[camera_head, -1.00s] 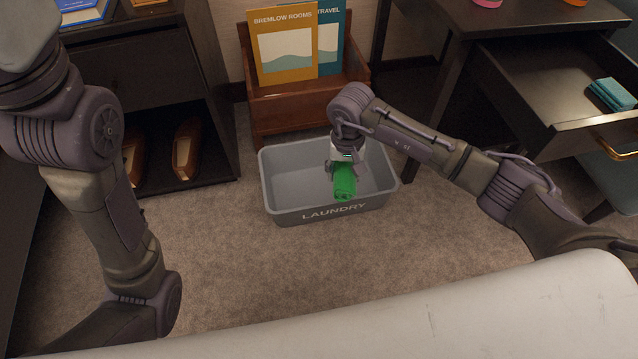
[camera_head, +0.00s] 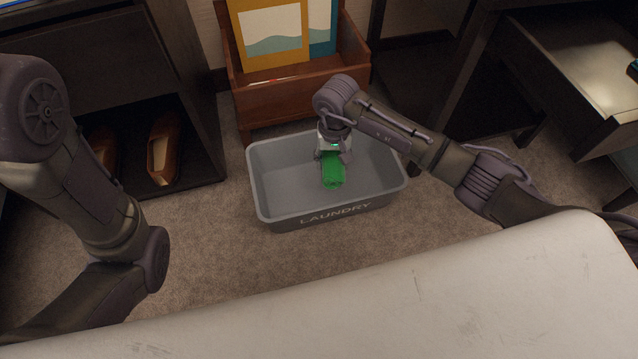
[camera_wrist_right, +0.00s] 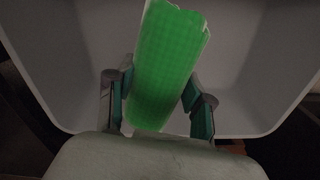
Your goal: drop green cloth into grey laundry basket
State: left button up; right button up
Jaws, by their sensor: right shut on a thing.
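The green cloth (camera_head: 333,172) is a rolled bundle within the outline of the grey laundry basket (camera_head: 340,212), which stands on the carpet with "LAUNDRY" on its front wall. My right gripper (camera_head: 333,158) points down over the basket and is shut on the cloth. In the right wrist view the green cloth (camera_wrist_right: 165,65) lies between the two fingers, with the grey basket walls (camera_wrist_right: 65,50) around it. How far the cloth is above the basket floor is hard to tell. My left arm shows at the left of the head view, but its gripper is not seen.
A wooden magazine rack (camera_head: 290,95) stands just behind the basket. A dark shelf with brown shoes (camera_head: 163,150) is at the left. An open drawer (camera_head: 575,85) juts out at the right. Carpet is clear left of the basket.

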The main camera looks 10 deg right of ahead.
jog(key=shift+f, duration=0.2)
jog(key=o, duration=1.2)
notch_tip(320, 180, up, 12)
